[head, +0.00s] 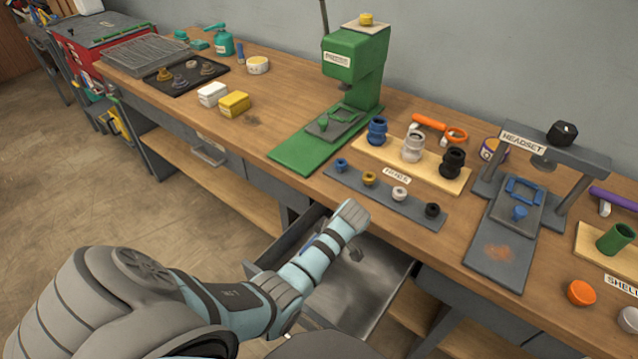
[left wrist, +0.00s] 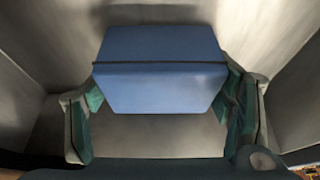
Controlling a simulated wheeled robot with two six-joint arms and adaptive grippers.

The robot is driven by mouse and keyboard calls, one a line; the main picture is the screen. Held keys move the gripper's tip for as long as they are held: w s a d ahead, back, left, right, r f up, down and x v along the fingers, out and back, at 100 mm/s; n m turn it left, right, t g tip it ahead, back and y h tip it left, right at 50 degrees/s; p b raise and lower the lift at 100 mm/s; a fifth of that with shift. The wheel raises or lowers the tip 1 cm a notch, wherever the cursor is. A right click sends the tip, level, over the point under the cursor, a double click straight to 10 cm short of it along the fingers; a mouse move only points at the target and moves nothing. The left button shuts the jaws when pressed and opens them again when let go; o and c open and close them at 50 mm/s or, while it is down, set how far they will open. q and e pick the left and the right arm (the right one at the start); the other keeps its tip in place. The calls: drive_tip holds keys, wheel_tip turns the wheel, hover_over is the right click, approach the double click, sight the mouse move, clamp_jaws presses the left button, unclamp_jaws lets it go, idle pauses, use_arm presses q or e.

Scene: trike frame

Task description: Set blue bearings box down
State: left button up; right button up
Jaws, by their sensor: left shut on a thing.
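The blue bearings box (left wrist: 160,72) fills the middle of the left wrist view, with a dark seam across it. My left gripper (left wrist: 165,97) has its two green-padded fingers on either side of the box and is shut on it. Grey metal walls surround them, so the box is inside the open drawer (head: 375,285). In the head view my left arm reaches into this drawer, and the gripper (head: 352,248) is mostly hidden behind the arm. Only a sliver of the blue box shows there. I cannot tell whether the box touches the drawer floor. My right gripper does not show.
The workbench (head: 262,112) above the drawer carries a green press (head: 352,65), a grey tray of small parts (head: 385,192) and a headset press (head: 520,205). A white box (head: 212,94) and a yellow box (head: 234,103) stand further left. The drawer's right part looks empty.

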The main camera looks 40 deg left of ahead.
use_arm(q)
drive_tip(key=o, duration=1.6)
drive_tip(key=shift+o, duration=0.2)
drive_tip(key=p+v, duration=0.3)
drive_tip(key=v, duration=0.9)
